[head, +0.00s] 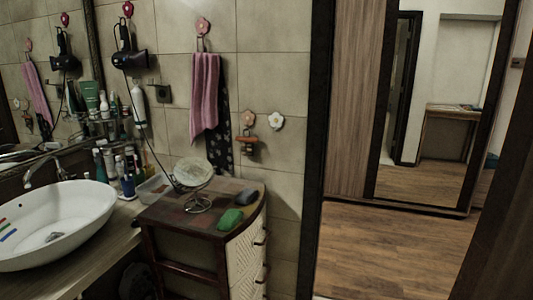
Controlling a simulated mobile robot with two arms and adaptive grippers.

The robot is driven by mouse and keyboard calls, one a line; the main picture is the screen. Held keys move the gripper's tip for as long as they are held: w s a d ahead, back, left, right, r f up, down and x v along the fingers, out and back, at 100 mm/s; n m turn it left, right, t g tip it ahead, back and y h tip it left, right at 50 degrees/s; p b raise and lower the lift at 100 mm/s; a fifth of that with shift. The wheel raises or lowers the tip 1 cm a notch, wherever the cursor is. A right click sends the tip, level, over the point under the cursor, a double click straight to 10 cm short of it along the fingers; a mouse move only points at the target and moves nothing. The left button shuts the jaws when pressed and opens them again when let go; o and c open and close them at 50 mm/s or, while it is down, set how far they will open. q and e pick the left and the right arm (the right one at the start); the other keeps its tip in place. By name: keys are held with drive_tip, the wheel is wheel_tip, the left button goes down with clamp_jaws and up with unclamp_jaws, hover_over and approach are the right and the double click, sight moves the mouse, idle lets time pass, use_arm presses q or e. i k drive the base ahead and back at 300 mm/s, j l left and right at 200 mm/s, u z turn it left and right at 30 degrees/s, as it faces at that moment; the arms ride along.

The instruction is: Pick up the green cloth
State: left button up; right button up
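A green cloth (230,219) lies bunched up on top of a small dark wooden cabinet (185,222), near the cabinet's front right edge. A dark grey-blue item (246,197), perhaps another folded cloth, lies just behind it to the right, apart from it. Neither of my grippers shows in the head view. Nothing covers the green cloth.
A round mirror on a wire stand (195,177) stands close behind the green cloth. A white vessel basin (55,222) and several bottles (120,170) are to the left. A pink towel (205,98) hangs above. Open wooden floor (390,250) is at right.

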sight(228, 221)
drive_tip(key=i+u, duration=0.1)
drive_tip(key=u, duration=0.9)
drive_tip(key=i+l+u, duration=0.15)
drive_tip(key=l+u, duration=0.15)
drive_tip(key=i+l+u, duration=0.1)
drive_tip(key=l+u, duration=0.15)
drive_tip(key=l, duration=0.15)
drive_tip(key=i+l+u, duration=0.1)
drive_tip(key=l+u, duration=0.5)
drive_tip(key=l, duration=0.15)
drive_tip(key=l+u, duration=0.25)
drive_tip(key=l, duration=2.55)
